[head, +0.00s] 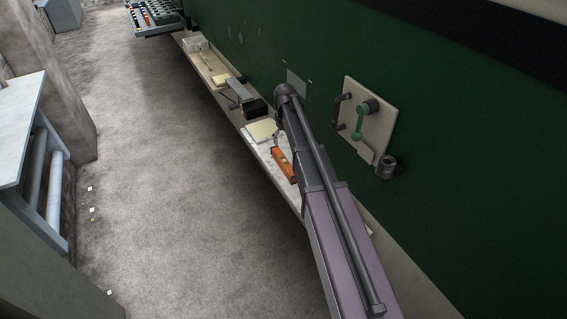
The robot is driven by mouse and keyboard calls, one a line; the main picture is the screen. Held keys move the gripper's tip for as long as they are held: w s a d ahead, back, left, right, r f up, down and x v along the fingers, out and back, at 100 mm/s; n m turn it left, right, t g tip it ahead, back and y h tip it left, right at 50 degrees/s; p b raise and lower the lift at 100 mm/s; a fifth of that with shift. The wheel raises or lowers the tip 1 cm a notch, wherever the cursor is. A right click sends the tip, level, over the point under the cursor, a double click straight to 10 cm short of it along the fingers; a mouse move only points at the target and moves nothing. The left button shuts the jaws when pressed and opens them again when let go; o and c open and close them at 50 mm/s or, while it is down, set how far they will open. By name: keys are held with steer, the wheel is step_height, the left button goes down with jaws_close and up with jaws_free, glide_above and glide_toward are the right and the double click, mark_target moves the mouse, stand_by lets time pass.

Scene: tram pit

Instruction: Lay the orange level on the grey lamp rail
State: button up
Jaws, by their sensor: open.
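The orange level (284,164) lies on the narrow pale ledge (268,151) along the green wall, just left of my arm. It is a short orange bar with a small pale window near its middle. No part that I can tell as the grey lamp rail shows for certain; a grey frame with round tubes (40,178) under a pale top stands at the left edge. My arm reaches up from the bottom right, over the ledge. I cannot make out my gripper; the arm's far end hides what is behind it.
A cream pad (262,130), a dark block (256,109) and several small items lie farther along the ledge. The grey floor (180,200) is mostly clear, with small white scraps at left.

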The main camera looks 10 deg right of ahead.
mark_target(284, 161)
steer(key=shift+f, duration=0.1)
stand_by(0.3)
step_height(284, 161, down, 8)
steer(key=b, duration=0.8)
steer(key=shift+f+b, duration=0.25)
steer(key=shift+b, duration=0.05)
steer(key=shift+f, duration=0.1)
steer(key=f+b, duration=0.5)
steer(key=shift+w, duration=0.25)
stand_by(0.4)
stand_by(0.5)
jaws_close()
